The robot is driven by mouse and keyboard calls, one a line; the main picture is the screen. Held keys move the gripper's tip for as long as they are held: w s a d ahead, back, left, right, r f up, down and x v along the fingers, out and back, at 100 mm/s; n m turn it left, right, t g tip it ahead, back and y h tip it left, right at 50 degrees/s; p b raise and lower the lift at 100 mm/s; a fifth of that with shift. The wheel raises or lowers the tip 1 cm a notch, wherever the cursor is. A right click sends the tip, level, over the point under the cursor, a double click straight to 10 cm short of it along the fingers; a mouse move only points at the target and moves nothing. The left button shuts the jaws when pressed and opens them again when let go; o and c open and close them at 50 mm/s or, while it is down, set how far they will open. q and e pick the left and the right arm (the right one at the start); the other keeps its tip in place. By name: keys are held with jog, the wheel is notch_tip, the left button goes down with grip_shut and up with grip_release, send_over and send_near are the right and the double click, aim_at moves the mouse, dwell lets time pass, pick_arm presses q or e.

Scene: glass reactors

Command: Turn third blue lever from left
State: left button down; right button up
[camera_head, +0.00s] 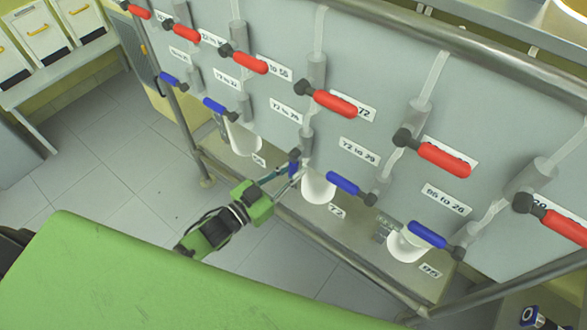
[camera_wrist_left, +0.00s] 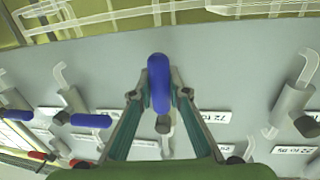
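The third blue lever from the left (camera_head: 293,166) stands roughly upright in the head view, while the other blue levers lie slanted along the panel. It also shows in the left wrist view (camera_wrist_left: 158,84), in the middle between my fingers. My left gripper (camera_head: 287,174) reaches the panel at this lever. My right gripper is not in view.
More blue levers, the first (camera_head: 170,79), second (camera_head: 214,105), fourth (camera_head: 343,183) and fifth (camera_head: 427,235), sit along the panel. A row of red levers (camera_head: 334,103) is above. White round vessels (camera_head: 318,186) hang close below. A green surface (camera_head: 130,285) fills the front.

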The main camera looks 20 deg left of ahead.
pick_arm(q)
jog(key=shift+a, duration=0.15)
jog(key=shift+w+a+r+m+p, duration=0.15)
jog(key=shift+a+m+p, duration=0.15)
jog(key=shift+m, duration=0.2)
jog(key=shift+w+a+r+m+p, duration=0.1)
jog(key=shift+a+m+p, duration=0.15)
jog(key=shift+m, duration=0.25)
jog(key=w+a+r+m+y+p, duration=0.1)
jog(key=a+r+m+y+p, duration=0.2)
jog(key=m, duration=1)
jog(key=shift+w+a+r+m+g+p, duration=0.35)
jog(key=shift+a+r+p, duration=0.7)
jog(key=shift+r+p, duration=0.8)
jog(key=shift+w, duration=0.1)
jog(key=c, duration=1.9)
grip_release()
